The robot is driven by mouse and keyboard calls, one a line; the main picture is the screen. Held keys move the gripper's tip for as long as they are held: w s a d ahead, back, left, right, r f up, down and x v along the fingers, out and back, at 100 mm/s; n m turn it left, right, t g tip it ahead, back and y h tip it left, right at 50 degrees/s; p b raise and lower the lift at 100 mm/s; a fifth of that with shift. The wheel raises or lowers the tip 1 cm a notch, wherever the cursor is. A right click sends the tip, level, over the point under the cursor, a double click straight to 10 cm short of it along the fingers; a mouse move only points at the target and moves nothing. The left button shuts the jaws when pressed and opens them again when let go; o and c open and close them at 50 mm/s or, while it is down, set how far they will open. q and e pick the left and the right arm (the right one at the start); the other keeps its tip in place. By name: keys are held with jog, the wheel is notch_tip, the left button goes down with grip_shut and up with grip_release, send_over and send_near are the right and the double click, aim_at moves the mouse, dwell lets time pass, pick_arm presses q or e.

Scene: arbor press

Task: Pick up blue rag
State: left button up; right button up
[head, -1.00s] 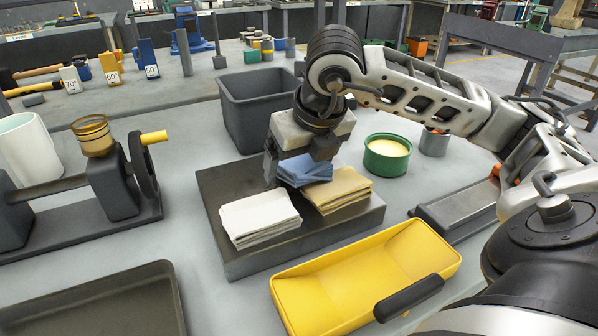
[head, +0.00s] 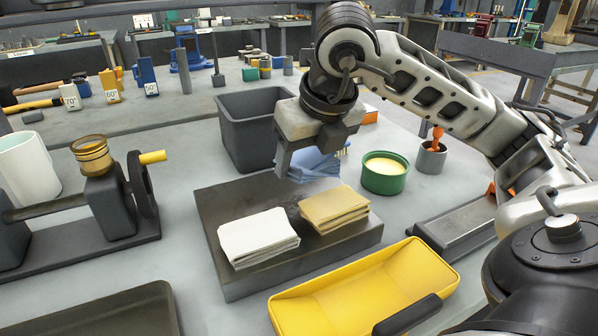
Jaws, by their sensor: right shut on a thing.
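The blue rag (head: 314,167) is folded and held in my right gripper (head: 305,160), above the back edge of the dark grey block (head: 235,278). The gripper is shut on the rag, and its fingers hide part of it. A white rag (head: 258,236) lies folded on the left of the block. A tan rag (head: 334,208) lies folded on its right, apart from the blue one. My left gripper is not in view.
A dark grey bin (head: 245,130) stands behind the block. A green tub (head: 385,173) of pale paste and a grey cup (head: 431,160) stand at right. A yellow dustpan (head: 365,285) lies in front. A crank device (head: 115,205) stands at left.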

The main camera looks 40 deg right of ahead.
aim_at(320, 158)
jog(key=s+r, duration=0.1)
jog(key=r, duration=0.1)
jog(key=s+d+r, duration=0.1)
jog(key=s+r, duration=0.1)
jog(key=shift+s, duration=0.15)
pick_arm(q)
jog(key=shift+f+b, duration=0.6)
jog(key=shift+b, duration=1.1)
pick_arm(e)
jog(key=s+d+r, duration=0.2)
jog(key=s+r, duration=0.2)
jog(key=s, duration=0.5)
jog(key=shift+r, duration=0.15)
jog(key=o, duration=0.4)
jog(key=shift+c, duration=1.1)
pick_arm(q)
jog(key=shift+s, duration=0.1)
pick_arm(e)
jog(key=shift+s, duration=0.1)
